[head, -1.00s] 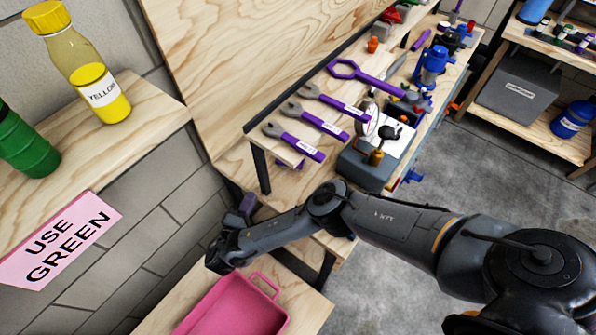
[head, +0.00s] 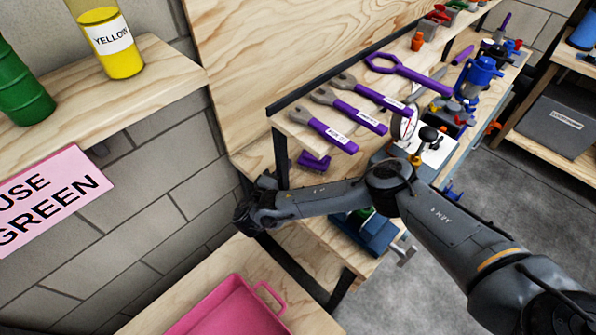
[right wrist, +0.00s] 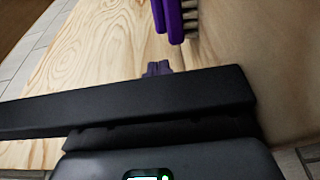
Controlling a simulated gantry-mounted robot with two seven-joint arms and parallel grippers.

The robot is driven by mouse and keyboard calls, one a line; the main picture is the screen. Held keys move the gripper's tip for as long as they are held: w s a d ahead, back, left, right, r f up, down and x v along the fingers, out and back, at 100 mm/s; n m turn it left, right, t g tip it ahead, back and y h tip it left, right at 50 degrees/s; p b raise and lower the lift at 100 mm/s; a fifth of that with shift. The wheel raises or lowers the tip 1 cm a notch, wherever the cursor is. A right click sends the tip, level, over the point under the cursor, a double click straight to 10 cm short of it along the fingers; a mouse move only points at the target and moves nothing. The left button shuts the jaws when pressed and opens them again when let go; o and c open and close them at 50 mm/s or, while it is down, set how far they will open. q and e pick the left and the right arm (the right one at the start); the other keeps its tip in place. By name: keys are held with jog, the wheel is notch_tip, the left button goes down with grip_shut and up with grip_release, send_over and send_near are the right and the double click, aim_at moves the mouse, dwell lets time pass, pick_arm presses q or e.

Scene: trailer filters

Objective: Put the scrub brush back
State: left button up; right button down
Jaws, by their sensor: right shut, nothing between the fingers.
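The scrub brush (right wrist: 174,18), purple with pale bristles along its right side, shows at the top edge of the right wrist view. Only its lower part is in frame there. A purple object (head: 313,161) sits below the wrench rack in the head view; I cannot tell for certain that it is the same brush. My right gripper (head: 268,180) is near the rack's left post, to the left of that purple object. Its shut fingertips (right wrist: 158,68) show in the right wrist view, empty and apart from the brush. My left gripper is not in view.
A wrench rack (head: 283,124) with purple-handled wrenches stands above the bench. A pink tray (head: 232,308) lies on a lower wooden surface. A yellow bottle (head: 108,43), green container (head: 20,85) and pink sign (head: 50,198) are left.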

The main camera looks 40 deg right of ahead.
aim_at(314, 161)
jog(key=d, duration=0.3)
jog(key=shift+s+b, duration=0.35)
jog(key=shift+s, duration=0.05)
jog(key=shift+s+d, duration=0.2)
jog(key=shift+d, duration=0.35)
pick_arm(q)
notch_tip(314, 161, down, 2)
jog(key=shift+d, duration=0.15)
